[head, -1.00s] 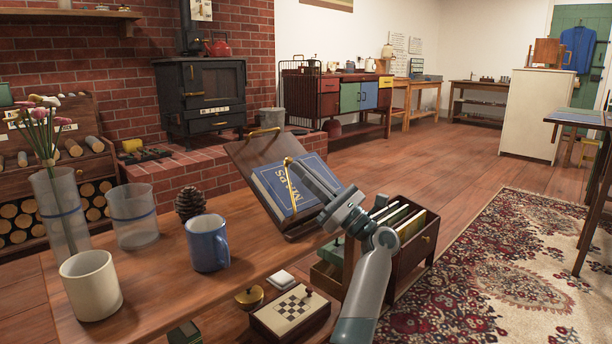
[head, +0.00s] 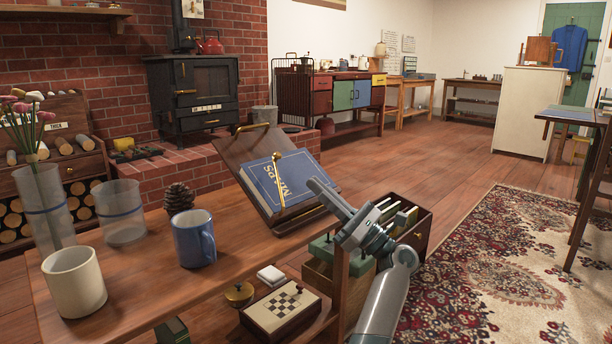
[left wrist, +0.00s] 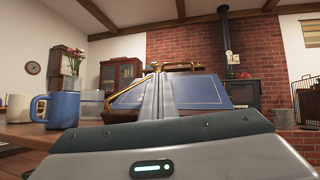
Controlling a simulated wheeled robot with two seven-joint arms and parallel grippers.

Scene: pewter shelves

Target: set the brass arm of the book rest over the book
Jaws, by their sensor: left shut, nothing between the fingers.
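The blue book (head: 264,182), marked MAPS, leans on the tilted wooden book rest (head: 233,152) on the table. The brass arm (head: 280,186) of the rest lies across the front of the book, from its lower edge up to near its top. In the left wrist view the brass arm (left wrist: 128,88) crosses the blue book (left wrist: 200,92), partly hidden by my fingers. My left gripper (head: 314,184) is shut and empty, just right of the book and in front of it, apart from the brass arm. My right gripper is not in view.

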